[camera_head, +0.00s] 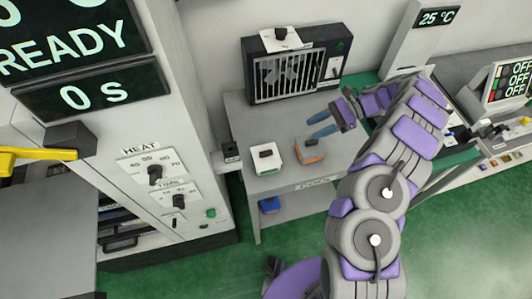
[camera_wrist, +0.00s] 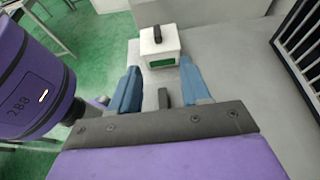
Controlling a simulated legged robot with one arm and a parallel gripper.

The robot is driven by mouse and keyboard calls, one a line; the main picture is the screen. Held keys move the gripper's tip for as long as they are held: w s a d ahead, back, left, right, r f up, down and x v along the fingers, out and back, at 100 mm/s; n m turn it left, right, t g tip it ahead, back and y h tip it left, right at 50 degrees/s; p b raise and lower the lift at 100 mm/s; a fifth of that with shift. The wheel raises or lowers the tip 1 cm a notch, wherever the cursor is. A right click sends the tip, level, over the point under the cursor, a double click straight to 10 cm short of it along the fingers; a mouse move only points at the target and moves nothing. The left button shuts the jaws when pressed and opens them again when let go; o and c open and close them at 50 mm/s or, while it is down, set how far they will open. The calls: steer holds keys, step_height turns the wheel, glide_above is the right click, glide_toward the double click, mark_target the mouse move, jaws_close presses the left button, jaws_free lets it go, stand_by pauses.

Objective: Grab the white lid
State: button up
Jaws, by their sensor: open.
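The white lid (camera_head: 259,150) with a black handle sits on top of a small white box on the grey table. In the wrist view the lid (camera_wrist: 172,41) is ahead, just beyond the fingertips, and a green panel shows on the box's front. My gripper (camera_head: 314,126) is open and empty above the table, to the right of the lid in the head view. In the wrist view its two blue fingers (camera_wrist: 160,82) are spread apart, with the lid beyond the gap and not touched.
An orange-and-grey box (camera_head: 309,151) stands on the table right of the white box. A black fan unit (camera_head: 297,77) stands at the table's back. A tall white machine (camera_head: 165,150) with dials rises at left. A blue item (camera_head: 270,205) lies on the lower shelf.

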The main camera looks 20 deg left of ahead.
steer(key=b, duration=0.2)
glide_toward(269, 151)
steer(key=x, duration=0.4)
steer(key=shift+b+x, duration=0.95)
steer(key=shift+x, duration=1.9)
steer(key=shift+c, duration=0.4)
jaws_close()
